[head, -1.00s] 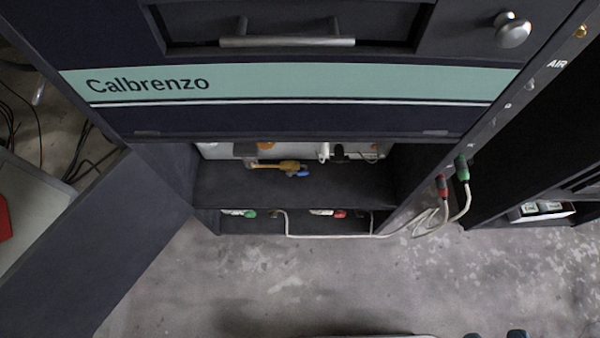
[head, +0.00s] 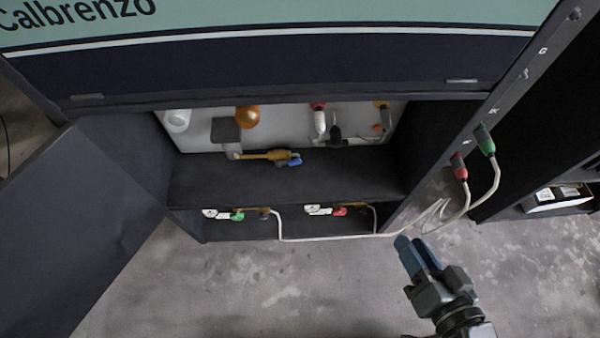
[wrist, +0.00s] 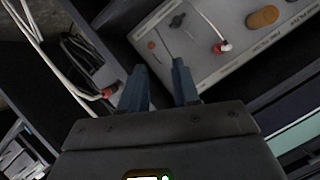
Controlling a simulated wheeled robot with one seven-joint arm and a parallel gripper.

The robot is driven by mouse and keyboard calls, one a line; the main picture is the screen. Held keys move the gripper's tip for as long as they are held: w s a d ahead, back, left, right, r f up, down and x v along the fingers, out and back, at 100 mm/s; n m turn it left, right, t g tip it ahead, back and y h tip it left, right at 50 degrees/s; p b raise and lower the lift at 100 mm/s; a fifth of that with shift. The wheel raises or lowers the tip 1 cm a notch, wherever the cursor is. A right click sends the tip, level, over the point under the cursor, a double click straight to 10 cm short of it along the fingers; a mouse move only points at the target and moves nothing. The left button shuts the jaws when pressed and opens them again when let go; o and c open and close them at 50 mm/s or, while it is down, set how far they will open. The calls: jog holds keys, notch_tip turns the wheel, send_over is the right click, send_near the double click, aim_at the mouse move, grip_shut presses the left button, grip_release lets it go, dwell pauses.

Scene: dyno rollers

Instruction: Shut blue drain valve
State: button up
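The blue drain valve (head: 295,160) is a small blue handle at the right end of a brass fitting (head: 262,155). The fitting sits above the shelf inside the open lower bay of the cabinet. My gripper (head: 413,247) is outside the bay, to the lower right of the valve and well apart from it, over the floor in the head view. In the wrist view its two blue fingers (wrist: 161,75) are spread with an empty gap between them. I cannot make out the blue valve in the wrist view.
A light panel (wrist: 210,45) with knobs backs the bay. Green (head: 237,216) and red (head: 340,211) handled valves sit below the shelf. White hoses run to green (head: 485,140) and red (head: 459,166) connectors on the right post. An open door (head: 80,230) stands left.

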jog(key=w+a+f+m+y+b, duration=0.1)
jog(key=w+a+f+y+b, duration=0.15)
jog(key=w+f+b, duration=0.35)
jog(key=w+a+f+m+y+b, duration=0.1)
jog(key=w+a+f+b, duration=0.1)
jog(key=w+a+f, duration=0.4)
jog(key=g+y+b, duration=0.2)
jog(key=y+b, duration=0.2)
jog(key=b, duration=0.1)
send_near(297, 163)
jog(key=x, duration=0.2)
jog(key=shift+w+a+f, duration=0.1)
jog(key=shift+w+a, duration=0.05)
jog(key=shift+w, duration=0.1)
jog(key=shift+w+a+b, duration=0.3)
jog(key=shift+w+a, duration=0.15)
jog(key=shift+a, duration=0.05)
jog(key=b+x, duration=0.2)
jog(key=x, duration=0.4)
jog(key=shift+w+a+f, duration=0.15)
jog(key=shift+w+f, duration=0.05)
grip_shut()
